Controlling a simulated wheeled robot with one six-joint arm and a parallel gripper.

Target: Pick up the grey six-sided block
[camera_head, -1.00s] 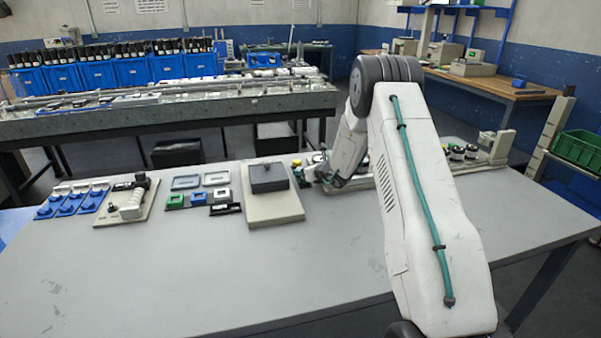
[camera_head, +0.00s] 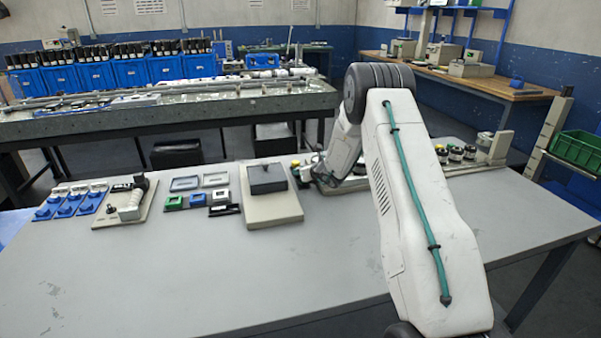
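I cannot make out a grey six-sided block for certain. A dark grey, square-looking block (camera_head: 267,179) sits on a beige plate (camera_head: 272,211) near the middle of the table, left of my arm. My gripper (camera_head: 325,180) is at the far side of the table, just right of that plate, low over a row of small parts. It is small and partly hidden by my own wrist, so its fingers and anything between them cannot be told. My arm covers part of the row behind it.
Round black-topped parts (camera_head: 456,153) stand on a strip right of my arm. Small frames and coloured blocks (camera_head: 197,200), a plate with a grey device (camera_head: 130,207) and blue-white parts (camera_head: 70,203) lie to the left. The table's front (camera_head: 200,280) is clear.

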